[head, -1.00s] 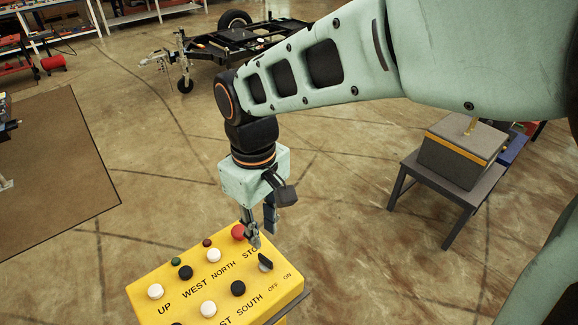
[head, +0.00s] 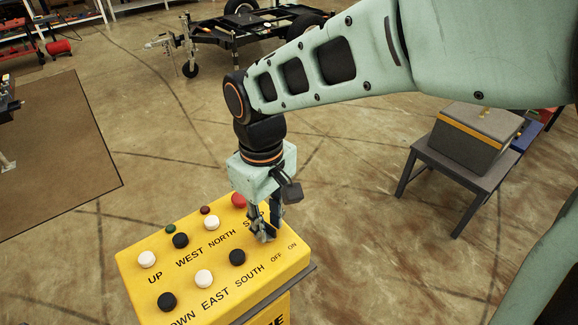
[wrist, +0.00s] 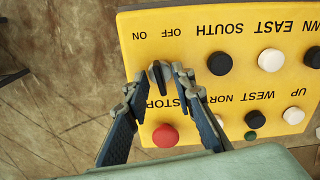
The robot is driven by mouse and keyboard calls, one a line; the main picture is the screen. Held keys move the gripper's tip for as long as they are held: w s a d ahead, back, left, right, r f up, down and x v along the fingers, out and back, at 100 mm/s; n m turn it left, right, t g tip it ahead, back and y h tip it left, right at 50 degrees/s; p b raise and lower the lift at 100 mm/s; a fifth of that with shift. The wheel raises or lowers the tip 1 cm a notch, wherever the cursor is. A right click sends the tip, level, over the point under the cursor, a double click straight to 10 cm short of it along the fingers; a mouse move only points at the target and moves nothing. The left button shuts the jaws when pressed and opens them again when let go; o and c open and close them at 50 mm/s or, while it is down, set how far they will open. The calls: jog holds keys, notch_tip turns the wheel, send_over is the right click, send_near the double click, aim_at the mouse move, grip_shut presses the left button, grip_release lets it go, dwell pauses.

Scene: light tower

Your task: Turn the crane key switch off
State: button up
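The yellow crane control box (head: 140,262) carries a black key switch knob (wrist: 157,74) near its OFF and ON labels. In the wrist view the knob stands between the two fingertips of my gripper (wrist: 160,76). The gripper is open, with one finger on each side of the knob and narrow gaps showing. In the head view my gripper (head: 264,232) is down at the box's right end, and its fingers largely hide the knob. I cannot tell for sure which label the knob points to.
Close by are the red stop button (wrist: 165,135) and a black button (wrist: 220,63). Several other black and white buttons cover the box. A grey table (head: 440,160) bearing a grey box (head: 470,150) stands to the right. A trailer (head: 240,30) stands behind.

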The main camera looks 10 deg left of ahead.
grip_shut()
jog(key=shift+s+r+n+p, duration=0.1)
jog(key=shift+r+n+p, duration=0.1)
jog(key=shift+n+p, duration=1)
jog(key=shift+f+n+p, duration=0.2)
jog(key=shift+n+p, duration=0.2)
jog(key=shift+n, duration=0.5)
